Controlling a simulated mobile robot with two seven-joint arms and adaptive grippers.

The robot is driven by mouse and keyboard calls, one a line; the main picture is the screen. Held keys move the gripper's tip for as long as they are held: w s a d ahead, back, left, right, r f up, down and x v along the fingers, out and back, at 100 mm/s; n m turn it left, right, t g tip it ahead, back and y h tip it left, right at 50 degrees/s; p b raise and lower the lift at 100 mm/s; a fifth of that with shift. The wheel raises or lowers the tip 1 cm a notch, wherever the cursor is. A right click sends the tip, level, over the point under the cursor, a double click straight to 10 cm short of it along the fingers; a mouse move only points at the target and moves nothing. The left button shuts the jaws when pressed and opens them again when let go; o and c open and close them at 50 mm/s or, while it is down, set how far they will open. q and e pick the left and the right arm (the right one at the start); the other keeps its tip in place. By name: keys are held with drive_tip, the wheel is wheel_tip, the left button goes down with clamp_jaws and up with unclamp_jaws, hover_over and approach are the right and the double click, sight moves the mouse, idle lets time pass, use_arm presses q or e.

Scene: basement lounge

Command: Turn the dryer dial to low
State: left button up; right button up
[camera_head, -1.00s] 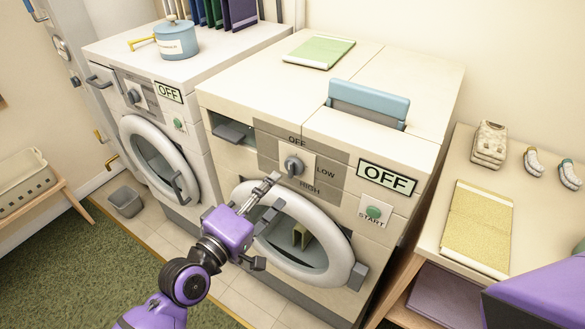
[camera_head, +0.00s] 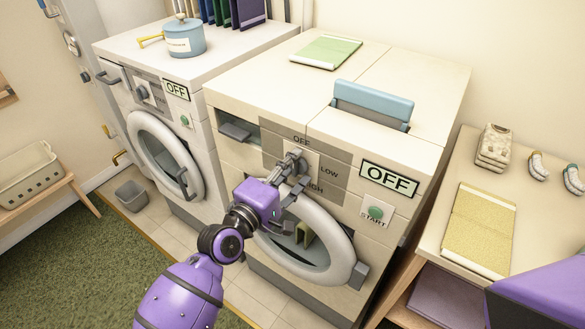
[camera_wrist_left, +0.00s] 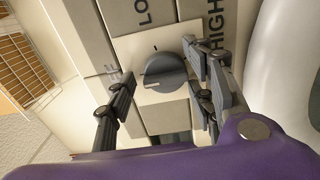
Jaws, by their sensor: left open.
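The dryer (camera_head: 225,92) is the nearer white machine, with OFF, LOW and HIGH labels around its dial. The grey round dial (camera_wrist_left: 170,70) is partly hidden by my gripper in the head view. In the left wrist view its pale mark points left, toward the OFF label. The dryer's display (camera_head: 389,180) reads OFF. My left gripper (camera_head: 298,170) is open in front of the dial. In the left wrist view its fingers (camera_wrist_left: 160,78) stand on either side of the dial; I cannot tell whether they touch it. My right gripper is not in view.
A green START button (camera_head: 376,213) sits below the display. The dryer's round door (camera_head: 335,240) lies below the dial, close under my gripper. A second machine (camera_head: 150,70) stands to the left. A side table (camera_head: 440,225) with a yellow towel (camera_head: 480,228) is at right.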

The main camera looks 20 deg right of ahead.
use_arm(q)
drive_tip(key=shift+r, duration=0.1)
drive_tip(key=c, duration=1)
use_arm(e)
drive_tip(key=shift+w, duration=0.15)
use_arm(q)
drive_tip(key=shift+m, duration=0.3)
drive_tip(key=m, duration=0.3)
drive_tip(key=shift+d+r+m, duration=0.1)
drive_tip(key=shift+r+m, duration=0.05)
drive_tip(key=shift+m, duration=0.15)
drive_tip(key=m, duration=0.4)
drive_tip(key=shift+s+d+m, duration=0.1)
drive_tip(key=shift+s+m, duration=0.05)
drive_tip(key=shift+m, duration=0.15)
drive_tip(key=m, duration=0.3)
drive_tip(key=shift+s+d+m+p, duration=0.15)
drive_tip(key=shift+m+p, duration=0.2)
drive_tip(key=shift+m, duration=1.65)
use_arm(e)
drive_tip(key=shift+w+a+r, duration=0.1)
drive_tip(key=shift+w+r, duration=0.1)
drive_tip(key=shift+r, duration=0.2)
use_arm(q)
drive_tip(key=shift+f, duration=0.2)
